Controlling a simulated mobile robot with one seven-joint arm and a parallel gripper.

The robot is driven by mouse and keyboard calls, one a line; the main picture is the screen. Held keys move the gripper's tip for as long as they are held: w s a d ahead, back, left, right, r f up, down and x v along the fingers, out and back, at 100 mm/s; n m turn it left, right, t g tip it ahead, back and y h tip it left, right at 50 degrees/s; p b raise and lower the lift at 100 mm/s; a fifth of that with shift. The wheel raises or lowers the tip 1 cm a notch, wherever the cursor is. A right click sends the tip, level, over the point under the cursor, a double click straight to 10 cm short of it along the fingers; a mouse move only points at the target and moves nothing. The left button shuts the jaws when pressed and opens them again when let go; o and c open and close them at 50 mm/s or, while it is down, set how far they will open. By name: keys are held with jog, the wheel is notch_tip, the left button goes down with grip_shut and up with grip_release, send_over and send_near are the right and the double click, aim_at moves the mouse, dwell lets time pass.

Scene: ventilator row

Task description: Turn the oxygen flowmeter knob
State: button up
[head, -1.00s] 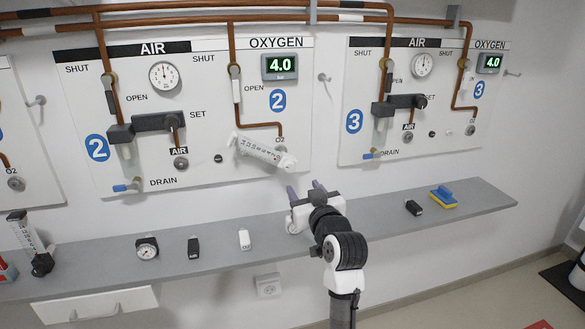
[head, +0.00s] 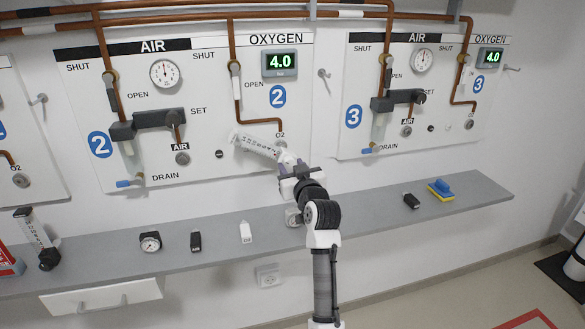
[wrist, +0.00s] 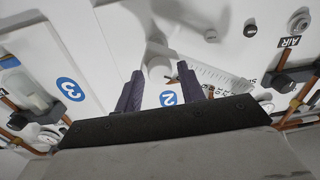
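The gripper (wrist: 160,80) is open, with a finger on each side of the knob in the picture. I cannot tell whether either finger touches it.
A grey shelf (head: 350,205) runs below the panels. On it are a gauge (head: 150,241), a black fitting (head: 195,241), a white fitting (head: 245,231), another flowmeter (head: 37,238) and a blue-yellow brush (head: 441,190). Panel 3 (head: 355,75) is to the right.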

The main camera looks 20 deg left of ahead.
jog(key=c, duration=0.7)
jog(key=shift+m, duration=0.3)
